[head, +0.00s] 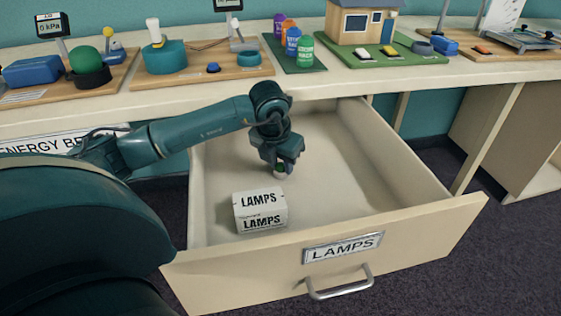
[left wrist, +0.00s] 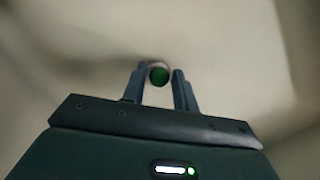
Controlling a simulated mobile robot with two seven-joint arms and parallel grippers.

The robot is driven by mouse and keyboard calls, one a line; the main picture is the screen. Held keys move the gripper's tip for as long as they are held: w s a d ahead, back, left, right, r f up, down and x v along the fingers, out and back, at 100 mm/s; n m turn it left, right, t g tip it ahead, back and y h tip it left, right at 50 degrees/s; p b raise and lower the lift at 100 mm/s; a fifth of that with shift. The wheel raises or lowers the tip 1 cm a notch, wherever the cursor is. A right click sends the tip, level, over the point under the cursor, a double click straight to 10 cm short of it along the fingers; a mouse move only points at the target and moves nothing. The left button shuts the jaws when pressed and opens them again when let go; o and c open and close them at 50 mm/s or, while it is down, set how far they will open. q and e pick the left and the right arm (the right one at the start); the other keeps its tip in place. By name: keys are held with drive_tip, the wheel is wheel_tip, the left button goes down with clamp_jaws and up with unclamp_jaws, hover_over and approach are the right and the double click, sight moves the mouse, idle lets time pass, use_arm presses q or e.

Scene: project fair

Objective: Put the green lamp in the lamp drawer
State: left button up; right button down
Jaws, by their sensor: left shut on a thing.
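The lamp drawer (head: 345,190) is pulled open, with a LAMPS label and a handle on its front. My left gripper (head: 280,168) is inside the drawer's outline, pointing down, shut on the green lamp (head: 280,174). Only a small green and pale end of the lamp shows below the fingers. In the left wrist view the green lamp (left wrist: 159,75) shows as a round green shape with a pale rim between the fingertips (left wrist: 159,84). I cannot tell whether the lamp touches the drawer floor. My right gripper is not in view.
A white box marked LAMPS (head: 260,211) stands in the drawer's front left part. The right part of the drawer floor is clear. Above the drawer, the bench (head: 330,82) holds a model house (head: 361,22), several coloured cylinders and equipment boards.

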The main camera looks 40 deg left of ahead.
use_arm(q)
drive_tip(key=o, duration=1)
drive_tip(key=shift+f, duration=0.1)
drive_tip(key=shift+c, duration=0.2)
drive_tip(key=p+v, duration=0.2)
drive_tip(key=v, duration=1)
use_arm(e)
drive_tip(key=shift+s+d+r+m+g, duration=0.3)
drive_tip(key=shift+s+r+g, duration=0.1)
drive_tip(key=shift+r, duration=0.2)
use_arm(q)
drive_tip(key=shift+p, duration=0.35)
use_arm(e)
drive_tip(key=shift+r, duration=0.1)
